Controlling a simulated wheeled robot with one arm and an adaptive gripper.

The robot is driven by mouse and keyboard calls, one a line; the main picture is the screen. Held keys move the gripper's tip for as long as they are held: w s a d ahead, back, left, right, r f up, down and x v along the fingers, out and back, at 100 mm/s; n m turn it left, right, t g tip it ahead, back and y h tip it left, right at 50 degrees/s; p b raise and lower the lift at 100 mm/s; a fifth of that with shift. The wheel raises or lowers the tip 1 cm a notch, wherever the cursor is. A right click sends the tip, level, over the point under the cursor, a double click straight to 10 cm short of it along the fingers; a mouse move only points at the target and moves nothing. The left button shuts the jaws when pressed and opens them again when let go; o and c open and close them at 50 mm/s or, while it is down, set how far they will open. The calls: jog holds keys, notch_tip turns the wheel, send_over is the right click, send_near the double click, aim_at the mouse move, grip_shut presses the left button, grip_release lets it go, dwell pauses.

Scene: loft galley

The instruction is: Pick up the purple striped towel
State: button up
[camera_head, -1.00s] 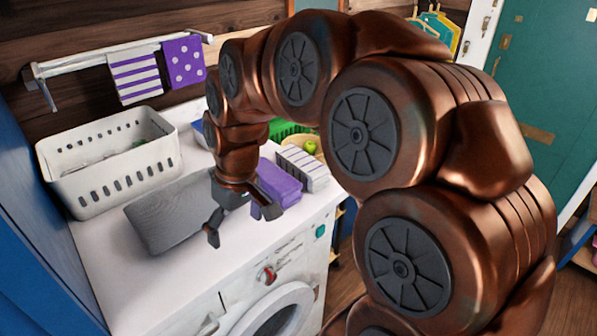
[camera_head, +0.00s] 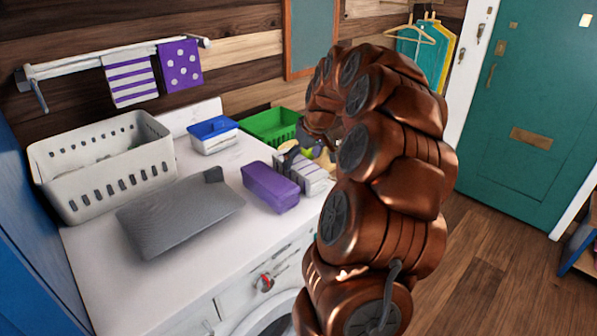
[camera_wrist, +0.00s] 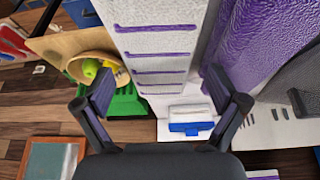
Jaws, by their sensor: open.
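A folded white towel with purple stripes (camera_head: 314,181) lies on the white washer top, right of a folded plain purple towel (camera_head: 270,187). In the wrist view the striped towel (camera_wrist: 155,62) runs down the middle between my fingers. My gripper (camera_wrist: 160,100) is open and empty, its two dark fingers to either side of the striped towel. Whether they touch it is unclear. The purple towel (camera_wrist: 250,40) is close by on the right there. In the head view my arm partly hides the striped towel. Another purple-striped towel (camera_head: 131,80) hangs on the wall rail.
A grey folded cloth (camera_head: 180,212) lies left of the purple towel. A white basket (camera_head: 105,175), a blue-lidded box (camera_head: 212,136) and a green crate (camera_head: 270,126) stand behind. A bowl with fruit (camera_wrist: 95,68) is close on the gripper's left. A purple dotted towel (camera_head: 181,65) hangs on the rail.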

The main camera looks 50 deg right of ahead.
aim_at(296, 160)
jog(key=shift+p+x, duration=0.9)
jog(key=shift+x, duration=2.05)
jog(key=shift+w+r, duration=0.1)
jog(key=shift+w, duration=0.05)
jog(key=shift+c, duration=0.2)
jog(key=c, duration=1.3)
jog(key=shift+r, duration=0.45)
notch_tip(296, 160, up, 3)
jog(key=shift+d+f+b, duration=0.1)
jog(key=shift+f+b, duration=0.1)
jog(key=shift+b, duration=0.5)
jog(key=s+d+r+b, duration=0.1)
jog(key=s+d+b, duration=0.2)
jog(key=s, duration=1.2)
jog(key=shift+d+r, duration=0.2)
jog(key=shift+d, duration=0.9)
